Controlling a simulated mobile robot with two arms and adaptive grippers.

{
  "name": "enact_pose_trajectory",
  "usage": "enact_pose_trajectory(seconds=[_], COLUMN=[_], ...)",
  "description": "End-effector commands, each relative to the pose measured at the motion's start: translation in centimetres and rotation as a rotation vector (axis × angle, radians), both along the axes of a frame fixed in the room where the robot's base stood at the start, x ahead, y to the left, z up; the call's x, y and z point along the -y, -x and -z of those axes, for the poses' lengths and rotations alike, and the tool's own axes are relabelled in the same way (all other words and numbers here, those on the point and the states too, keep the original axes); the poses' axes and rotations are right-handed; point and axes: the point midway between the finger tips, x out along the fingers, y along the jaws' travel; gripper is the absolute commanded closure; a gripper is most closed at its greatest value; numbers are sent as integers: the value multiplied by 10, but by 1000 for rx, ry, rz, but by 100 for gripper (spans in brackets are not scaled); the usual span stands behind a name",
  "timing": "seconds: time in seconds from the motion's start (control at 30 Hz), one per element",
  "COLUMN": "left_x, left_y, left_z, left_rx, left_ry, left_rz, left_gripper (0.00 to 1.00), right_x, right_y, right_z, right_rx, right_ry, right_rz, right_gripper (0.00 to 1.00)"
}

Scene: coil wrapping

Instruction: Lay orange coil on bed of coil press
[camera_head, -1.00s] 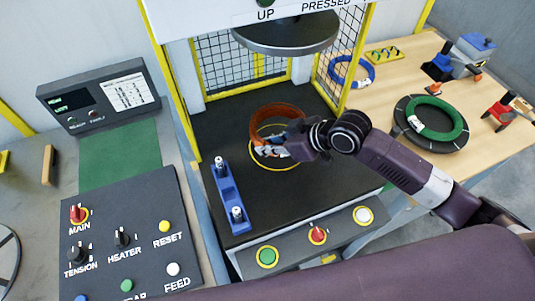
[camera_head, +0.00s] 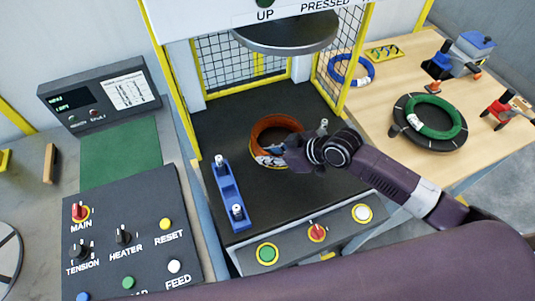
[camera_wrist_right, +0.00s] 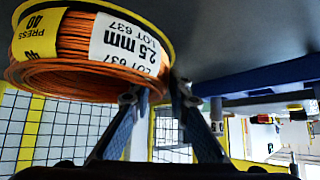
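The orange coil (camera_head: 258,138) lies flat on the dark bed (camera_head: 300,200) of the coil press, within a yellow ring marked on the bed. In the right wrist view the coil (camera_wrist_right: 75,75) shows its wound wire, a yellow label and a white label. My right gripper (camera_head: 297,142) is at the coil's near right side, its fingers spread apart. In the right wrist view the open gripper (camera_wrist_right: 158,97) has its fingertips close to the coil's edge; whether one touches is unclear. My left gripper is not in view.
The round press plate (camera_head: 285,35) is raised above the bed. A blue bracket with pins (camera_head: 228,195) stands left of the coil. A blue coil (camera_head: 352,72) and a green coil (camera_head: 434,117) are on the wooden table. A control panel (camera_head: 130,235) is at left.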

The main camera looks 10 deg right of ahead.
Motion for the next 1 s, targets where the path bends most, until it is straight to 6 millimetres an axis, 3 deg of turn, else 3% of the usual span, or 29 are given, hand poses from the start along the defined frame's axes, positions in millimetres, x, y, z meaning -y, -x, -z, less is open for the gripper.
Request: enact_pose_trajectory(seconds=[0.13,0.57,1.0], left_x=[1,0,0], left_y=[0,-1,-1], left_z=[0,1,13], left_rx=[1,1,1], left_ry=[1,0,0], left_rz=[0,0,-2], left_gripper=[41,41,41], right_x=[0,6,49], right_y=[0,5,43], right_z=[0,-7,-60], right_rx=[-1,-1,-2], right_ry=[0,3,5], right_rz=[-1,1,-1], right_gripper=[67,67,67])
